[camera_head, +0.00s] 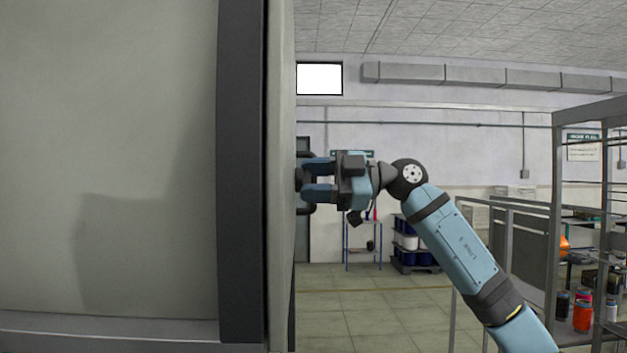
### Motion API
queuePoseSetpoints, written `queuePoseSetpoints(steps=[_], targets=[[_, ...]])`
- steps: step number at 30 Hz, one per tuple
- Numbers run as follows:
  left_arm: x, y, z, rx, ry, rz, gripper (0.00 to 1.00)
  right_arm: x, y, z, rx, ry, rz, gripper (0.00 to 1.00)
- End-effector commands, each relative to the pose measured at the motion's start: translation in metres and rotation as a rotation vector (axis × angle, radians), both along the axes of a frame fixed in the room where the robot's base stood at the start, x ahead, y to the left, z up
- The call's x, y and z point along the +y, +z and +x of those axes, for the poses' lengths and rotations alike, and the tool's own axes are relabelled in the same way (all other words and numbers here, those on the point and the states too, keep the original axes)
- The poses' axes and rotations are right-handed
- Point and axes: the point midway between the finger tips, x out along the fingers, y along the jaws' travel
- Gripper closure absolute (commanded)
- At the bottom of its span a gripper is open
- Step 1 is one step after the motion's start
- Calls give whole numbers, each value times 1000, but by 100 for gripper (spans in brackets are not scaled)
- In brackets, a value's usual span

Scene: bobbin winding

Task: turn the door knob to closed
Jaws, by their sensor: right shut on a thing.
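A tall grey door or panel (281,230) with a dark edge stands close in front of me, left of the middle. A dark knob (299,180) sticks out from its right-hand face. My right gripper (308,181) comes in from the right, with its two blue fingers around the knob and shut on it. The fingers hide part of the knob, so its turned position is hard to tell. A dark curved handle (307,209) shows just above and below the fingers. My left gripper is not in view.
A grey metal frame rack (556,200) stands at the right, with orange and dark containers (582,316) on a low shelf. A blue stand (362,248) and stacked bins (406,242) are far back. Open tiled floor (370,312) lies between.

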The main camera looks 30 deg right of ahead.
Motion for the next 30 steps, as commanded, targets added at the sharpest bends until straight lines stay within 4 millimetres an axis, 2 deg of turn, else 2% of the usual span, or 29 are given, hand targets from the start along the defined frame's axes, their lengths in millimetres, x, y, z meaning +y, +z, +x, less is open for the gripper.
queuePoseSetpoints(steps=[14, 30], targets=[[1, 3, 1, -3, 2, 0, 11, 0, 0, 0, -363, -1, -178, 77], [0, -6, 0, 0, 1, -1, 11, 0, -1, 0, -825, -1, -400, 77]])
